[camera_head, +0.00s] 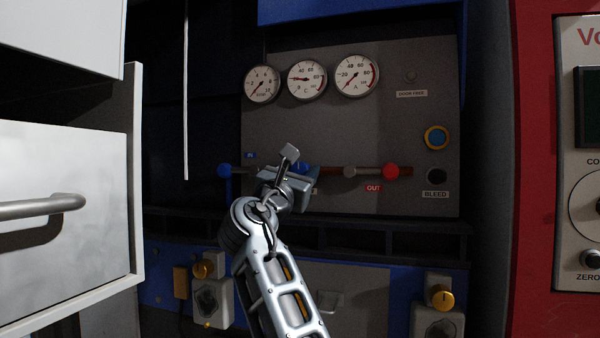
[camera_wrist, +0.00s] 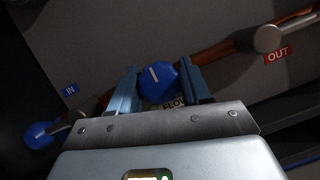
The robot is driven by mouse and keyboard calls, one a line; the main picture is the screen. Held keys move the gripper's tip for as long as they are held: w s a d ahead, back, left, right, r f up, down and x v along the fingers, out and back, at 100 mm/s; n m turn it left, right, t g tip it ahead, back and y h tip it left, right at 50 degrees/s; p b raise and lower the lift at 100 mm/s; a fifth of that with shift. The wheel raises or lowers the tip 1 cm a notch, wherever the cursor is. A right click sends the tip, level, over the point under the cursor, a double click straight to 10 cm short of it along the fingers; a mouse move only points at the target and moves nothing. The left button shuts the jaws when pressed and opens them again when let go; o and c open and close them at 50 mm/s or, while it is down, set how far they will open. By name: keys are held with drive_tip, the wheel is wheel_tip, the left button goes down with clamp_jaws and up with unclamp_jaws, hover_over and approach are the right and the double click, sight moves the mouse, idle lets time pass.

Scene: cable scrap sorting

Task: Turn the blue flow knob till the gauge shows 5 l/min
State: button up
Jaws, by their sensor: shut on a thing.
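The blue flow knob (camera_wrist: 158,84), with a white mark on its face, sits between the two fingers of my gripper (camera_wrist: 160,88) in the wrist view. The fingers are shut on its sides. A label below it, partly hidden by my gripper, reads "FLO". In the head view my gripper (camera_head: 288,178) is at the pipe on the grey panel and hides most of the knob. The left gauge (camera_head: 262,84) has a scale up to 10, and its red needle points to the lower left, near the low end. Its unit is too small to read surely.
Two more gauges, the middle one (camera_head: 306,79) and the right one (camera_head: 357,76), sit beside it. A blue IN valve (camera_head: 224,170) and red OUT valve (camera_head: 391,171) flank the knob. A white drawer (camera_head: 65,220) stands at left, a red cabinet (camera_head: 535,180) at right.

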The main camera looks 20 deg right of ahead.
drive_tip(key=shift+m+g, duration=0.3)
drive_tip(key=shift+m, duration=0.3)
drive_tip(key=m+g+h, duration=0.1)
drive_tip(key=m, duration=0.2)
drive_tip(key=m+g+b, duration=0.1)
drive_tip(key=m+g, duration=0.1)
drive_tip(key=m, duration=0.1)
drive_tip(key=shift+m+h, duration=0.3)
drive_tip(key=shift+h, duration=0.1)
drive_tip(key=m+g, duration=0.1)
drive_tip(key=m, duration=0.2)
drive_tip(key=m+g, duration=0.1)
drive_tip(key=m, duration=0.3)
drive_tip(key=shift+g+y, duration=0.3)
drive_tip(key=shift+g, duration=0.1)
drive_tip(key=m+y+p, duration=0.1)
drive_tip(key=m, duration=0.2)
drive_tip(key=m+g+y+p, duration=0.1)
drive_tip(key=m, duration=0.2)
drive_tip(key=m+y, duration=0.2)
drive_tip(key=m, duration=0.2)
drive_tip(key=shift+p, duration=0.3)
drive_tip(key=shift+m+y, duration=0.3)
drive_tip(key=o, duration=1)
drive_tip(key=shift+b+v, duration=0.6)
drive_tip(key=shift+v, duration=3.3)
